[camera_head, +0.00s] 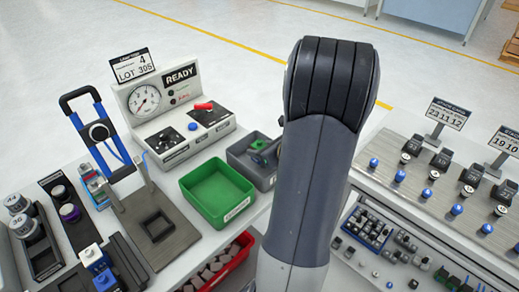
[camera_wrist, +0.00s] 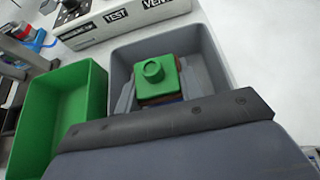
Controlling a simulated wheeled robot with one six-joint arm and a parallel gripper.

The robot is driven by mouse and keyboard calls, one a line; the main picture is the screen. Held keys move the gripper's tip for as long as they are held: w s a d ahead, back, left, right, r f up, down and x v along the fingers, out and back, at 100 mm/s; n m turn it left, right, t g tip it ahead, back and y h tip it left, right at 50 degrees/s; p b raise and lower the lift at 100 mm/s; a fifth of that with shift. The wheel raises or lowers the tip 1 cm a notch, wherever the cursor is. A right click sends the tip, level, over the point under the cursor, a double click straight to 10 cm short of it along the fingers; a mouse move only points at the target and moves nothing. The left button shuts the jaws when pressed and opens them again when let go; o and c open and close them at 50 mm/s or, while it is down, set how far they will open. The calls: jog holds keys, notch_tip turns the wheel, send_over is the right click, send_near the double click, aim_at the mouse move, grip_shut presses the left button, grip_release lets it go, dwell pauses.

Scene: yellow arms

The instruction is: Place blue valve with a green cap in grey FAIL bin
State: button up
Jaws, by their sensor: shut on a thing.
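The blue valve with a green cap shows in the wrist view as a square green cap (camera_wrist: 155,72) with a round knob on top. A little brown and blue shows under its near edge; the rest of its body is hidden. My gripper (camera_wrist: 158,90) is shut on the valve, with grey fingers at its sides. The valve is within the outline of the grey bin (camera_wrist: 207,45); I cannot tell whether it touches the floor. In the head view the green cap (camera_head: 258,145) shows at the grey bin (camera_head: 240,161), and my arm hides part of the bin.
A green bin (camera_head: 217,166) stands just left of the grey bin. A test station (camera_head: 180,113) with a gauge and READY sign stands behind. A red bin (camera_head: 228,272) of parts is in front. A valve rack (camera_head: 440,190) stands at the right.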

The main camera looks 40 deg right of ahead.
jog(key=shift+f+b, duration=0.65)
jog(key=shift+b, duration=0.05)
jog(key=o, duration=1)
jog(key=shift+s+a+f, duration=0.15)
jog(key=shift+f, duration=0.05)
jog(key=shift+r, duration=0.1)
jog(key=shift+r+p, duration=0.5)
jog(key=shift+p, duration=0.2)
jog(key=v, duration=1.2)
jog(key=shift+d+r+p, duration=0.2)
jog(key=shift+r+p, duration=0.05)
jog(key=shift+p, duration=0.05)
